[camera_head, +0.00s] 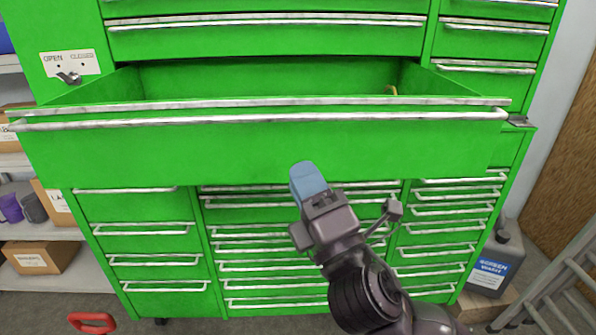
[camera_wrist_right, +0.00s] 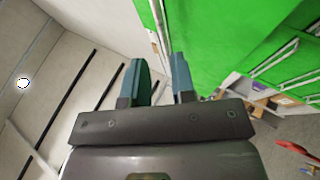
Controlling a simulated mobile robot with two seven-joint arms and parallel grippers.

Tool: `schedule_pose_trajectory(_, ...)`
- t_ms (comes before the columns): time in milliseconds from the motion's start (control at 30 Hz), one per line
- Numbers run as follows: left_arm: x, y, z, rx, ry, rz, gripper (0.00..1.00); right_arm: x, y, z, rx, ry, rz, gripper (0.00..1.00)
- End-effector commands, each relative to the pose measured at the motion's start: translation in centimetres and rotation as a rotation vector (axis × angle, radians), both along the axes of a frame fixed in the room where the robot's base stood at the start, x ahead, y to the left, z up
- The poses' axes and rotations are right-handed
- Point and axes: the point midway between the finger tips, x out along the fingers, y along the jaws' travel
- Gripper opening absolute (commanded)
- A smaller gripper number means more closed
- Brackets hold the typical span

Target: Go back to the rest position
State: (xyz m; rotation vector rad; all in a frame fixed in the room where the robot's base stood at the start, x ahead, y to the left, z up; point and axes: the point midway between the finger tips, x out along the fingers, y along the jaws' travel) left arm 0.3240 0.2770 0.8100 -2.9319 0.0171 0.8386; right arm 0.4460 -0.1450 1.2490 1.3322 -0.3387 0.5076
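My right gripper (camera_head: 308,180) is in front of the wide open drawer (camera_head: 250,150) of a green tool cabinet (camera_head: 80,20). Its blue fingertips point up towards the drawer's front panel. In the right wrist view my right gripper (camera_wrist_right: 160,80) shows its two blue fingers apart, with an empty gap between them. The green cabinet (camera_wrist_right: 235,35) fills the upper right of that view. I cannot tell from the head view whether the fingertips touch the drawer front. My left gripper is in neither view.
Something small and tan (camera_head: 391,90) shows inside the drawer. A grey jug (camera_head: 495,262) and a ladder (camera_head: 560,285) stand at the right. Shelves with boxes (camera_head: 40,257) are at the left. A red object (camera_head: 92,322) lies low on the left.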

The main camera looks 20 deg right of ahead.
Motion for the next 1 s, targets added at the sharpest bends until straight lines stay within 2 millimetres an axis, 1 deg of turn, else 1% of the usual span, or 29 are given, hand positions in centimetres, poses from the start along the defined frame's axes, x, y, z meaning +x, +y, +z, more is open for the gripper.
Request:
schedule_pose_trajectory(467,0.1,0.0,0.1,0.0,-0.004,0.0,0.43,-0.1,0.0,0.0,0.003,0.0,0.002,0.24)
schedule_pose_trajectory(567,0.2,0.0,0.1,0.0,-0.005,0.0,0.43,-0.1,0.0,0.0,0.037,0.004,0.025,0.24)
schedule_pose_trajectory(667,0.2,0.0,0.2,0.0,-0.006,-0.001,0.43,0.2,0.5,-0.4,0.132,0.044,0.114,0.24)
schedule_pose_trajectory(767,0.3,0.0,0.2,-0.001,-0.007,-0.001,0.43,1.8,0.8,-2.4,0.289,0.151,0.235,0.24)
schedule_pose_trajectory(867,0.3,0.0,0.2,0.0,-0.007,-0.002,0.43,3.6,0.4,-5.5,0.476,0.285,0.324,0.24)
schedule_pose_trajectory(967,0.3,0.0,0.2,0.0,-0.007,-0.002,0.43,4.9,-0.8,-10.2,0.69,0.436,0.367,0.24)
schedule_pose_trajectory(1000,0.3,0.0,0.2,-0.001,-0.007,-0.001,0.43,5.2,-1.4,-12.4,0.782,0.497,0.374,0.24)
